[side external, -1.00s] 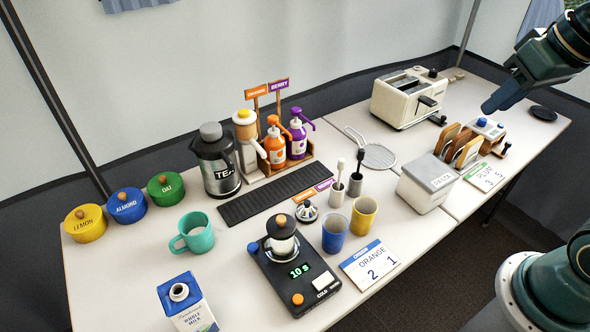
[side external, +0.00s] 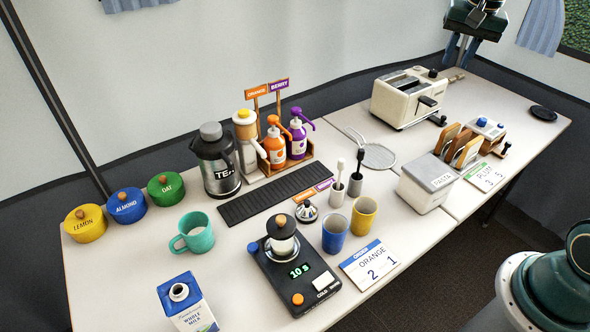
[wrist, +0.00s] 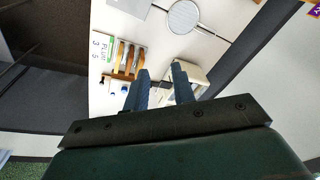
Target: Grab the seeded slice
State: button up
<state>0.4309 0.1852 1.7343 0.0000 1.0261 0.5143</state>
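Several bread slices stand upright in a wooden rack (side external: 445,156), among them a left slice (side external: 447,138) and a right slice (side external: 468,153). They also show small in the wrist view, with one slice (wrist: 130,59) near the middle. I cannot tell which slice is seeded. My gripper (side external: 460,54) is high at the top right, behind and above the cream toaster (side external: 402,98), away from the rack. Its two fingers (wrist: 160,80) are spread apart with nothing between them. The toaster is partly hidden behind the fingers in the wrist view.
A white Dalta box (side external: 427,184) stands in front of the rack, and a Plum card (side external: 486,176) lies beside it. A strainer (side external: 378,156) lies left. The tabletop far right is mostly clear.

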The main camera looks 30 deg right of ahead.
jog(key=w+d+f+m+g, duration=0.1)
jog(key=w+d+f+m, duration=0.3)
jog(key=d+f, duration=0.45)
jog(key=m+g+y, duration=0.1)
jog(key=m, duration=0.2)
send_over(452, 126)
notch_tip(452, 126, down, 8)
jog(key=r, duration=0.1)
jog(key=shift+s+f, duration=0.1)
jog(key=shift+f, duration=0.15)
jog(key=shift+f, duration=0.1)
jog(key=shift+f, duration=4.2)
jog(key=shift+f, duration=2.6)
